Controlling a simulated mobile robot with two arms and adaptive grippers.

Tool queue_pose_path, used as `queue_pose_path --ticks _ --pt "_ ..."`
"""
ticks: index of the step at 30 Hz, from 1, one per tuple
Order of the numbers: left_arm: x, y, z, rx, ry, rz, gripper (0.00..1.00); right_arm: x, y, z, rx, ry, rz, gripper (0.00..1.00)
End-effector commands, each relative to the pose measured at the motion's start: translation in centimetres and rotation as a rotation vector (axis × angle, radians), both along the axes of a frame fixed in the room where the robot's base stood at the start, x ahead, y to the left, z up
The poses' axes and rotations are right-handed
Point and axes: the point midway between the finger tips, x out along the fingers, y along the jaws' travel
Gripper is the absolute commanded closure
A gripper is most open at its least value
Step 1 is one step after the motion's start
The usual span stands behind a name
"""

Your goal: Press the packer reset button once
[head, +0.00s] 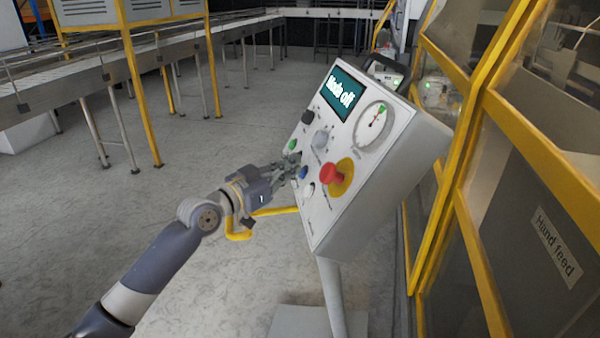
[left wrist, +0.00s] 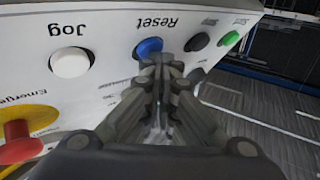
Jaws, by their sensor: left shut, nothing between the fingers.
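The grey control panel (head: 370,170) stands on a post, its face tilted. The blue reset button (head: 303,173) is on its lower left part. In the left wrist view the blue button (left wrist: 148,47) sits under the upside-down label "Reset". My left gripper (head: 294,160) is shut and empty, its fingertips close in front of the panel at the blue button. In the left wrist view the fingertips (left wrist: 160,62) overlap the button's lower edge; I cannot tell whether they touch it. My right gripper is not in view.
Near the reset button are a white Jog button (left wrist: 70,62), a green button (left wrist: 230,38), a black button (left wrist: 197,42) and the red emergency stop (head: 331,174). The screen (head: 342,92) reads "Mode off". A yellow-framed machine (head: 480,100) stands right; a conveyor (head: 80,85) runs left.

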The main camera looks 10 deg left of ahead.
Motion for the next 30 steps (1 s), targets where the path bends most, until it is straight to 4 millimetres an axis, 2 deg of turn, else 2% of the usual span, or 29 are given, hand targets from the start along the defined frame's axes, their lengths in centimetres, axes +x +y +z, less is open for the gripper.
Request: queue_pose_path --ticks 12,23,30 --pt "0.0 -0.2 -0.1 0.0 0.002 -0.001 1.0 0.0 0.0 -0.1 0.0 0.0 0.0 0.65" --pt "-0.4 1.1 0.5 0.001 0.0 0.0 1.0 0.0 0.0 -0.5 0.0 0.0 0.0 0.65" --pt "-0.5 1.2 0.7 0.0 0.0 0.0 1.0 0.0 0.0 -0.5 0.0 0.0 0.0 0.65"
